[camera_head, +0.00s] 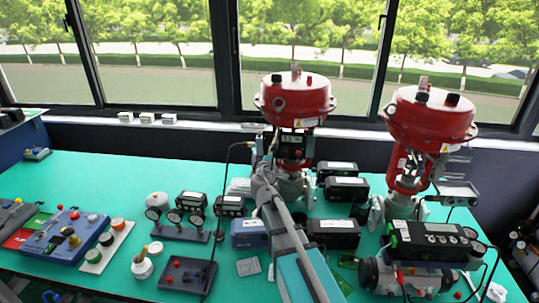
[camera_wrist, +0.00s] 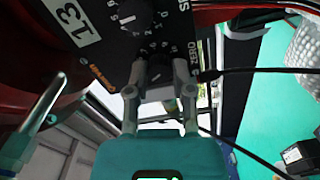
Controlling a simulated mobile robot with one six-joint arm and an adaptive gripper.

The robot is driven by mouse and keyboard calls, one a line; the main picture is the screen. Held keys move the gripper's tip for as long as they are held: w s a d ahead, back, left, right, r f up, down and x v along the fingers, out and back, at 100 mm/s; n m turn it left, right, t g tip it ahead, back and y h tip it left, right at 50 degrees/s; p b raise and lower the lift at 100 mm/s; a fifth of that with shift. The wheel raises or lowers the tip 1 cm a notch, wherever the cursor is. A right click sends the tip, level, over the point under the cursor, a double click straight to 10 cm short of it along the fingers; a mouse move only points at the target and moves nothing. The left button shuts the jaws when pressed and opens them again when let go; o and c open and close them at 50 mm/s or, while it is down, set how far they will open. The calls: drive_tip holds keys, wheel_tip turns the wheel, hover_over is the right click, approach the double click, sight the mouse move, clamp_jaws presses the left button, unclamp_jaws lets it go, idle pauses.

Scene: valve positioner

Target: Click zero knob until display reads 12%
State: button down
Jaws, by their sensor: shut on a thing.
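The zero knob (camera_wrist: 157,57) is a dark knob on a black panel (camera_wrist: 100,32), beside the printed word ZERO, in the wrist view. My gripper (camera_wrist: 160,72) has its two grey fingers on either side of the knob and is shut on it, though the contact is partly hidden. In the head view my gripper (camera_head: 265,170) reaches up to the left side of the valve assembly (camera_head: 296,105) with a red top, at the middle back. I cannot read a percentage on any display in either view.
A second red-topped valve (camera_head: 430,115) stands to the right. Several black boxes, gauges (camera_head: 175,216) and a blue panel (camera_head: 65,237) with knobs lie on the green table (camera_head: 95,170). A black cable (camera_wrist: 265,71) runs right from near the ZERO label.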

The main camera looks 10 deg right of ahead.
drive_tip(key=shift+c, duration=2.4)
unclamp_jaws()
drive_tip(key=shift+s, duration=0.1)
drive_tip(key=v, duration=1.1)
drive_tip(key=shift+s, duration=0.35)
drive_tip(key=shift+a, duration=0.1)
